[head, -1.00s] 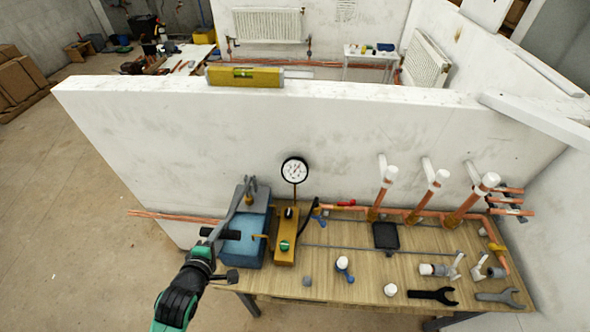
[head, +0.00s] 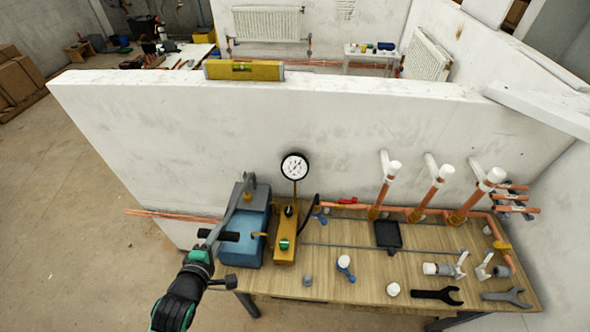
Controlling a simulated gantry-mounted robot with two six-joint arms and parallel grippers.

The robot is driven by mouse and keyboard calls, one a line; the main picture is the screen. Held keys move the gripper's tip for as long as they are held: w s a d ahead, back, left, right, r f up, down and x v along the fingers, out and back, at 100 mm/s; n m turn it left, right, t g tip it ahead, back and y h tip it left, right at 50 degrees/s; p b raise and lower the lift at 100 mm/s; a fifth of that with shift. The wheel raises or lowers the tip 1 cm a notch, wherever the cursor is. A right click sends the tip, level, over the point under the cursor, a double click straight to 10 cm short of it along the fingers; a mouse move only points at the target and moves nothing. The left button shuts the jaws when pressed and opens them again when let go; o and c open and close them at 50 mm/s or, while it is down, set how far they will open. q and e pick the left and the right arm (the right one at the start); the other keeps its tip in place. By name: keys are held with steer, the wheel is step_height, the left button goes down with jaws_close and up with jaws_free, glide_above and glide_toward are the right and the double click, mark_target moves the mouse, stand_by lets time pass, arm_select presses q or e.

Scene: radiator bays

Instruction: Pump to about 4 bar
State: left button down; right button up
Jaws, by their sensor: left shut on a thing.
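The blue test pump (head: 247,239) stands at the left end of the wooden bench, with a grey lever (head: 228,212) sloping down to the left from its top. The lever ends in a black handle grip (head: 228,236). My left gripper (head: 208,243) is shut on the pump handle at the pump's left side. My right gripper is not in view.
Copper pipes with white caps (head: 446,171) stand along the bench's back right. A black square pad (head: 388,235), a black wrench (head: 436,295), a grey wrench (head: 507,297) and small fittings lie on the bench. A white wall (head: 200,130) rises behind.

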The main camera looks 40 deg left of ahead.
arm_select(q)
steer(key=shift+s+d+f+t+b, duration=0.1)
steer(key=shift+s+f+t+b, duration=0.05)
steer(key=shift+f+b, duration=0.45)
steer(key=shift+s+f+t+b, duration=0.15)
steer(key=shift+f+b, duration=0.25)
steer(key=shift+b, duration=0.3)
steer(key=shift+w+r+p, duration=0.1)
steer(key=shift+r+p, duration=0.35)
steer(key=shift+p, duration=0.1)
steer(key=r+p, duration=0.2)
steer(key=p, duration=0.1)
steer(key=w+r+g+p, duration=0.1)
steer(key=p, duration=0.1)
steer(key=shift+a, duration=0.3)
steer(key=shift+f, duration=0.15)
steer(key=c, duration=0.6)
jaws_free()
steer(key=shift+o, duration=0.2)
steer(key=shift+s, duration=0.1)
